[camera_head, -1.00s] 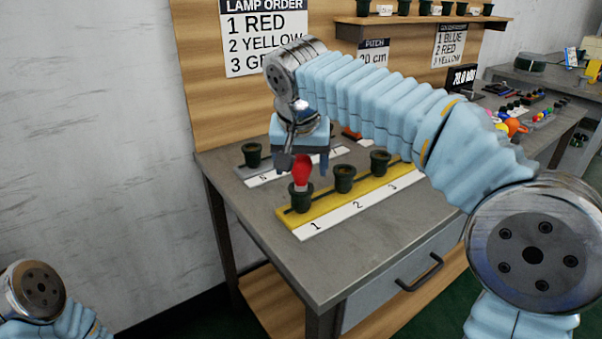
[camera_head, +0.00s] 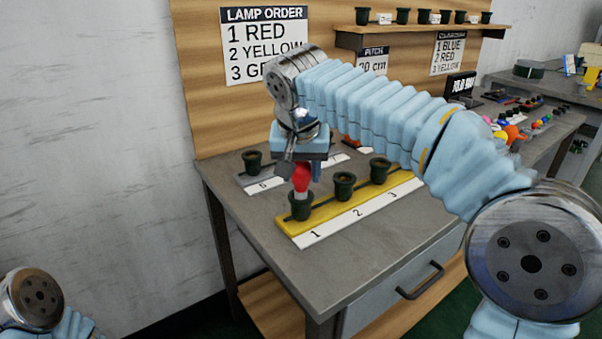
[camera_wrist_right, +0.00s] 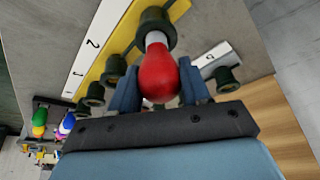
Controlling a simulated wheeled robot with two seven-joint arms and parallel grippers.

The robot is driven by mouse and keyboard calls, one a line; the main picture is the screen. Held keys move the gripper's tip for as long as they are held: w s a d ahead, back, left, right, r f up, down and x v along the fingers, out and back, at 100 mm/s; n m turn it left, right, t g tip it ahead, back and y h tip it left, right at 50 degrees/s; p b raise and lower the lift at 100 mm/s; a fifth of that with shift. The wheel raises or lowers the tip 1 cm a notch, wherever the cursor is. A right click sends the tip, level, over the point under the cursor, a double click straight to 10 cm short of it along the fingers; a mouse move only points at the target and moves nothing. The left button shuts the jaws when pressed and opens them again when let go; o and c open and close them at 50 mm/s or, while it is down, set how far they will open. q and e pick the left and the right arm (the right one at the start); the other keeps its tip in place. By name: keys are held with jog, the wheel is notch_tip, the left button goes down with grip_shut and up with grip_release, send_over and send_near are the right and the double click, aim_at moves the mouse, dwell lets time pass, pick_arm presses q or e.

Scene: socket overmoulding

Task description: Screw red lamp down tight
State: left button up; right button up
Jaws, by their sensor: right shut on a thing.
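The red lamp (camera_head: 301,178) stands upright in the dark green socket (camera_head: 301,207) at position 1 of the yellow strip (camera_head: 352,212). My right gripper (camera_head: 302,172) comes down from above and is shut on the lamp's red bulb. In the right wrist view the red lamp (camera_wrist_right: 159,75) sits between the two fingers (camera_wrist_right: 160,90), and its pale base enters the socket (camera_wrist_right: 155,28). How deep the thread sits is hidden. Only a link of my left arm shows at the lower left; its gripper is out of view.
Sockets 2 (camera_head: 344,185) and 3 (camera_head: 380,171) on the yellow strip are empty. A grey strip with a socket (camera_head: 252,161) lies behind on the left. A lamp order sign (camera_head: 264,45) hangs on the wooden backboard. The table front is clear.

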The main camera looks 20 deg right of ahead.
notch_tip(320, 180, up, 2)
jog(key=shift+r, duration=0.25)
jog(key=s+r, duration=0.4)
jog(key=r, duration=0.1)
jog(key=shift+d+r+p, duration=0.15)
jog(key=shift+p, duration=0.2)
jog(key=s+r, duration=0.1)
jog(key=s, duration=0.2)
jog(key=s+r, duration=0.2)
jog(key=s, duration=0.1)
jog(key=s+r, duration=0.2)
jog(key=s, duration=0.2)
jog(key=shift+d+b, duration=0.35)
jog(key=shift+w+a+f+p, duration=0.1)
jog(key=shift+w+a+p, duration=0.1)
jog(key=shift+w, duration=2.15)
jog(key=shift+w+a+r+p, duration=0.15)
jog(key=shift+w+p, duration=0.1)
jog(key=shift+w, duration=2.05)
jog(key=shift+w+a+f+p, duration=0.15)
jog(key=shift+w+p, duration=0.05)
jog(key=shift+w, duration=2.15)
jog(key=shift+f+b, duration=1.8)
jog(key=shift+f, duration=0.35)
jog(key=shift+c, duration=0.2)
